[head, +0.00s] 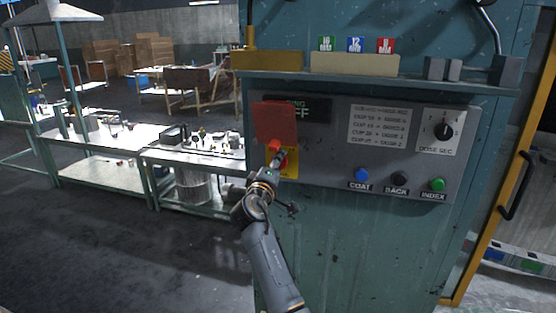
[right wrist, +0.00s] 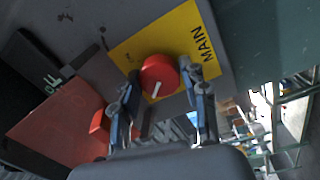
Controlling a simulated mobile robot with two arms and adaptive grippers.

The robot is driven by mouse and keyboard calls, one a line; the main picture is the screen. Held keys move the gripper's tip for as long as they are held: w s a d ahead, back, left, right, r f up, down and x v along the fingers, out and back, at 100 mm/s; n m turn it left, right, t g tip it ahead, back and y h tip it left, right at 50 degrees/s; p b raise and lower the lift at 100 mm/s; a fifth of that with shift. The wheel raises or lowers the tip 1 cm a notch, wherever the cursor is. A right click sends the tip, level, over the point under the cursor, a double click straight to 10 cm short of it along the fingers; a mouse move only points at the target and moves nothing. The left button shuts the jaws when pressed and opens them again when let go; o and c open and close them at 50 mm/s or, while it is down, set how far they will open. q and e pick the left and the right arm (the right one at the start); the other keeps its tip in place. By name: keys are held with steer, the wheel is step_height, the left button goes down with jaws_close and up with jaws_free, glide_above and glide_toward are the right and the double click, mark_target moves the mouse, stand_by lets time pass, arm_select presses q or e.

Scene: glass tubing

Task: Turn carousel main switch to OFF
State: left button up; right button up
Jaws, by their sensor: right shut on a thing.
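The main switch is a round red knob (right wrist: 158,75) with a white pointer line, on a yellow plate (right wrist: 185,32) marked MAIN in the right wrist view. In the head view the yellow plate (head: 292,164) is at the left of the grey control panel (head: 325,165), largely behind my gripper. My right gripper (right wrist: 164,80) is shut on the knob, a finger at each side; it also shows in the head view (head: 281,156). A red flap (head: 275,122) stands above the switch, partly covering a dark label (head: 312,110) whose visible letters end in "FF". My left gripper is out of view.
The panel also has a blue button (head: 361,175), a black button (head: 399,178), a green button (head: 437,184) and a dose dial (head: 443,131). A shelf (head: 400,79) with blocks juts out above. Workbenches (head: 110,145) stand at left; open floor lies before them.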

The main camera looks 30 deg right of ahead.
steer(key=shift+r+n+p, duration=0.25)
steer(key=shift+n+p, duration=0.05)
steer(key=shift+n, duration=0.3)
steer(key=o, duration=0.9)
steer(key=shift+c, duration=0.2)
steer(key=shift+o, duration=1.4)
steer(key=shift+d+f, duration=0.1)
steer(key=shift+f, duration=0.1)
steer(key=v, duration=1.2)
